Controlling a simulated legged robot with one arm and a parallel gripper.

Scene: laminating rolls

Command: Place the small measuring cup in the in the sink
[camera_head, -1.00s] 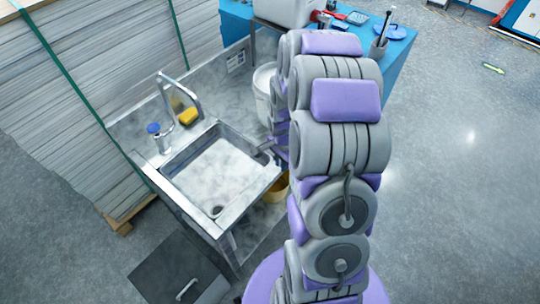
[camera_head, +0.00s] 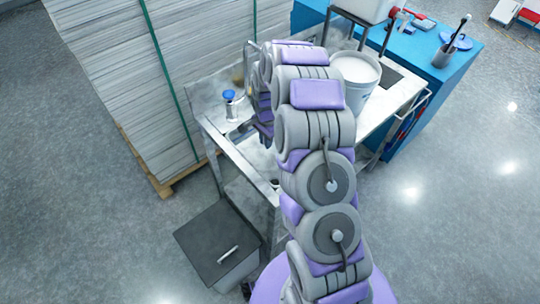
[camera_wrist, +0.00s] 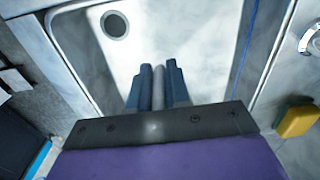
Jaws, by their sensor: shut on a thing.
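In the wrist view the white sink basin (camera_wrist: 190,35) lies below my gripper, with its round drain at the upper left. My gripper (camera_wrist: 158,85) points into the basin, its two blue-grey fingers closed on a narrow grey piece (camera_wrist: 158,90). This piece looks like the handle of the small measuring cup; the rest of the cup is hidden. In the head view my arm covers most of the sink, my gripper and what it holds.
A yellow sponge (camera_wrist: 297,120) sits beside the basin near the tap (camera_wrist: 314,42). A white bucket (camera_head: 354,72) stands on the counter behind my arm. Stacked sheets (camera_head: 170,70) are at the left, a dark bin (camera_head: 218,243) is in front, and a blue table (camera_head: 440,75) is right.

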